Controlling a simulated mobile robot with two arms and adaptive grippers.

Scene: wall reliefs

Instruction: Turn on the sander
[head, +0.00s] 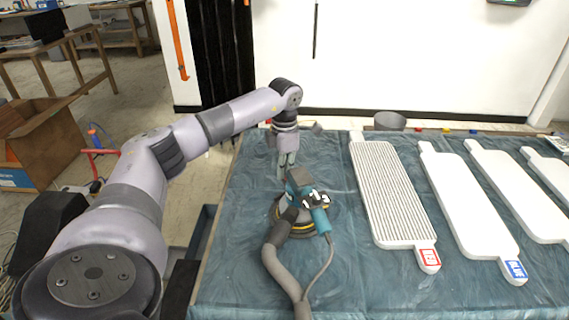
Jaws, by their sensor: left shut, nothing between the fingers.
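The sander (297,205) stands on the plastic-covered table (370,285), toward its left side. It has a teal and black body, a round base with a yellow ring, a thick grey hose and a thin cable. My left gripper (286,172) points down right at the far end of the sander's body, its fingers shut with nothing between them. I cannot tell whether the fingertips touch the sander. The sander's switch is too small to make out. My right gripper is not in view.
To the right of the sander lie several white paddle-shaped panels, a ribbed one (390,195) with a red label and a smooth one (470,200) with a blue label. A grey bucket (390,121) stands behind the table. A cardboard box (40,145) is on the floor at left.

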